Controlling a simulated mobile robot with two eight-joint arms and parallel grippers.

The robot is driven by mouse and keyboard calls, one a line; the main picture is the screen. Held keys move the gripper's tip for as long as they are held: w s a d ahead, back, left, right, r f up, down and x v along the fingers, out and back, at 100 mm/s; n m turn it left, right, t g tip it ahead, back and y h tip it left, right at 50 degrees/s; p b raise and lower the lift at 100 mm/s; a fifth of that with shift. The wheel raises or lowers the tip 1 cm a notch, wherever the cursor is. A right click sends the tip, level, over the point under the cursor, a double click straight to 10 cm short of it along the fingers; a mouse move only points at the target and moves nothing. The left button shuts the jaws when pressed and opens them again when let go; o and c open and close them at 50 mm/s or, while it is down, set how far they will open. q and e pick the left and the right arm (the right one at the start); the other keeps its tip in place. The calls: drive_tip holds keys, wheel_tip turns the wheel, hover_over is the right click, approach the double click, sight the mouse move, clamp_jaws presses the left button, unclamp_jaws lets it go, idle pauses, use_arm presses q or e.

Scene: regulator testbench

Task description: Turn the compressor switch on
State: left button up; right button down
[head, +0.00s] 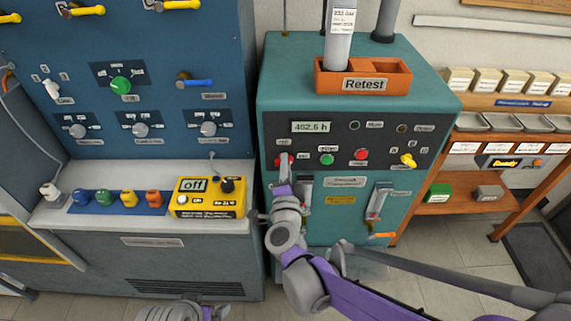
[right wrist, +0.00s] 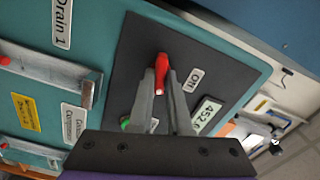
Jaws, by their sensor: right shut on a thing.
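The teal compressor cabinet (head: 350,80) has a dark control panel (head: 345,130) with a lit display (head: 312,127). A red switch lever at the panel's left end is largely covered by my right gripper (head: 284,165) in the head view. In the right wrist view the red lever (right wrist: 161,68) stands between the two fingers of my right gripper (right wrist: 164,100), which are shut on it. A small label (right wrist: 195,80) sits beside the lever; I cannot read it surely.
A green button (head: 326,159), a red button (head: 361,154) and a yellow knob (head: 408,160) share the panel. An orange tray (head: 385,83) labelled Retest stands on the cabinet. A yellow meter (head: 208,198) reading off lies on the bench to the left.

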drive_tip(key=shift+m, duration=1.6)
drive_tip(key=c, duration=0.9)
unclamp_jaws()
drive_tip(key=shift+o, duration=0.2)
drive_tip(key=shift+s, duration=0.15)
drive_tip(key=s, duration=1)
drive_tip(key=shift+s, duration=0.3)
